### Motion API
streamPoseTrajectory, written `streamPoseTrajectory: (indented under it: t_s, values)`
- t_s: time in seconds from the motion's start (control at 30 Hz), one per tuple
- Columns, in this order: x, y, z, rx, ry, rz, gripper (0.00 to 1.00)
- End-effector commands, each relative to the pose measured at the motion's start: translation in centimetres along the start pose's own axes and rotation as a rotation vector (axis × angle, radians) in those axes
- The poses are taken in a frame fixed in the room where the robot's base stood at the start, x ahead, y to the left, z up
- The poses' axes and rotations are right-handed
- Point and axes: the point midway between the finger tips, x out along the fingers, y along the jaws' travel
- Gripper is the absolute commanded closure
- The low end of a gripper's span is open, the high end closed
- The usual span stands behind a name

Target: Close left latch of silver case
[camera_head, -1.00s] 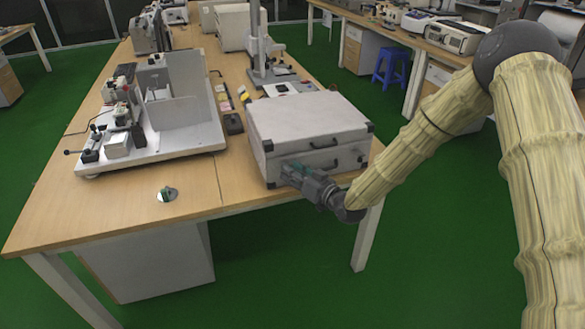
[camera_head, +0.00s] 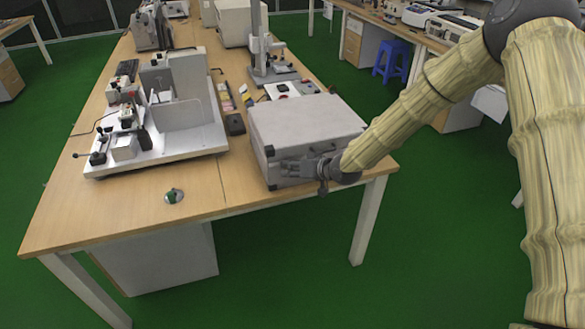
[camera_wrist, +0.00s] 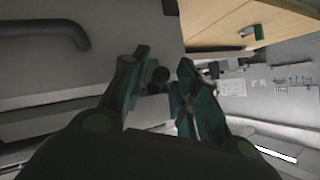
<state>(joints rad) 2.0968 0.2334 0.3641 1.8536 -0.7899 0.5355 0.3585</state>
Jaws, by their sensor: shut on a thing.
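The closed silver case (camera_head: 303,118) sits at the front right of the wooden table. My gripper (camera_head: 288,167) is at the left part of its front face, and its fingers lie against or very close to that face. In the wrist view my gripper (camera_wrist: 160,92) has its green-padded fingers on both sides of a small dark part, the left latch (camera_wrist: 159,74), and is shut on it. The latch's exact position is hard to tell because the fingers mostly cover it. The dark case handle (camera_wrist: 55,27) shows at the upper left of the wrist view.
A white board with test fixtures (camera_head: 160,155) stands left of the case. A stand (camera_head: 268,65) is behind the case. Floor in front is clear.

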Motion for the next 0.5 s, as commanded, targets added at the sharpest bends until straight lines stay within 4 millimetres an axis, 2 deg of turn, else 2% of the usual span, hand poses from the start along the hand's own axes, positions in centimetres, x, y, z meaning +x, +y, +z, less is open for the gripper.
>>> streamPoseTrajectory:
  t_s: [0.37,0.4,0.5]
  values:
    - [0.06,-0.04,-0.03,0.001,-0.002,0.0,0.94]
    - [0.06,-0.04,-0.03,0.001,-0.001,0.0,0.65]
    - [0.04,-0.02,-0.03,0.001,-0.001,0.0,0.62]
